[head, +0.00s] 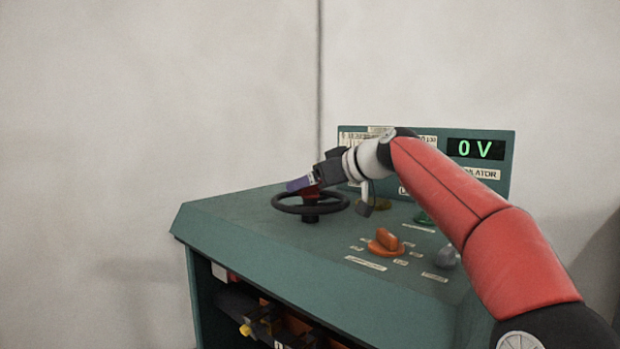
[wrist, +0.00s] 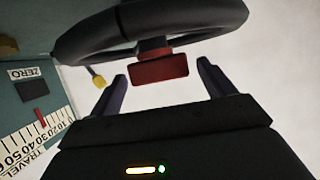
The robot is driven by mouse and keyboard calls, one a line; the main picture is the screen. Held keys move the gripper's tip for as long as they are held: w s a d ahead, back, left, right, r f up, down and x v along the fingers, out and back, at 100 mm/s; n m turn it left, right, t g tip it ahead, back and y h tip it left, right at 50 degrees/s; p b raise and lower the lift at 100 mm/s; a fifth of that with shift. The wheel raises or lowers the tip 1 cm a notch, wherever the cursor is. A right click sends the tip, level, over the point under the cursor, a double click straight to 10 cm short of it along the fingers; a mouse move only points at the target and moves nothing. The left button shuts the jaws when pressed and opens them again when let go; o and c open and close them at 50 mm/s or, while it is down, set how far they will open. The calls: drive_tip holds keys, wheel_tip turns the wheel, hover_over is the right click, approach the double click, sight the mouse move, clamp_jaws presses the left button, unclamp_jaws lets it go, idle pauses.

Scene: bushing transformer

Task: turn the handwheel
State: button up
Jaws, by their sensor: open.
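The black handwheel (head: 311,203) stands on the sloping green console top, toward its left side. It also shows in the wrist view (wrist: 82,42), where its rim crosses the top of the picture. A red block (wrist: 160,69) sits at the wheel and lies between the fingers in the wrist view. My gripper (head: 297,184) is at the wheel in the head view. In the wrist view my gripper (wrist: 163,78) is open, with one purple finger on each side of the red block and visible gaps.
The green console (head: 250,245) also carries an orange knob (head: 386,241) and a grey knob (head: 446,257). Its display (head: 475,149) reads 0 V. A travel scale (wrist: 38,135) and a ZERO label (wrist: 28,73) show in the wrist view. My arm covers part of the panel.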

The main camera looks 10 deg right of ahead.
drive_tip(key=shift+w+a+f, duration=0.25)
drive_tip(key=shift+w+a, duration=0.1)
drive_tip(key=shift+w, duration=0.1)
drive_tip(key=c, duration=1.4)
